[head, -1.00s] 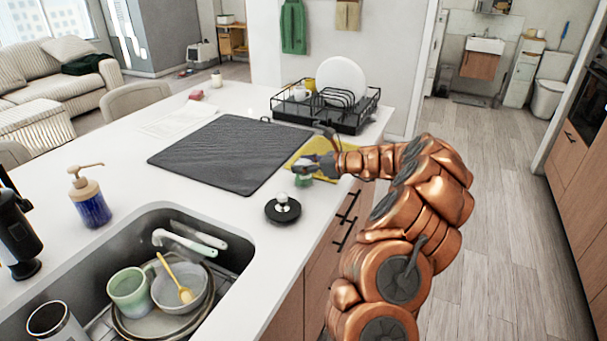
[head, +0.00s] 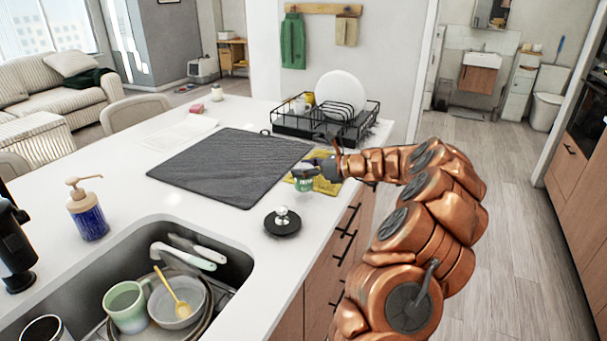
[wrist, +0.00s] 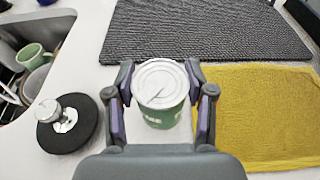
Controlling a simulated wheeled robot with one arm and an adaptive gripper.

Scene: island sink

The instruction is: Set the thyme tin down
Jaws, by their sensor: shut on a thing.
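The thyme tin (wrist: 161,95) is a small green can with a pale round lid and white lettering. In the wrist view it stands between the two fingers of my gripper (wrist: 162,100), which is shut on it. In the head view the tin (head: 303,184) shows below my gripper (head: 312,168), at the counter's right side. It looks upright, by the near edge of the yellow cloth. I cannot tell whether its base touches the white counter (head: 225,225).
A black sink stopper (head: 282,221) with a metal knob lies left of the tin in the wrist view. A yellow cloth (wrist: 255,115) lies to the right. A dark drying mat (head: 230,165) and a dish rack (head: 330,125) are beyond. The sink (head: 235,265) holds dishes.

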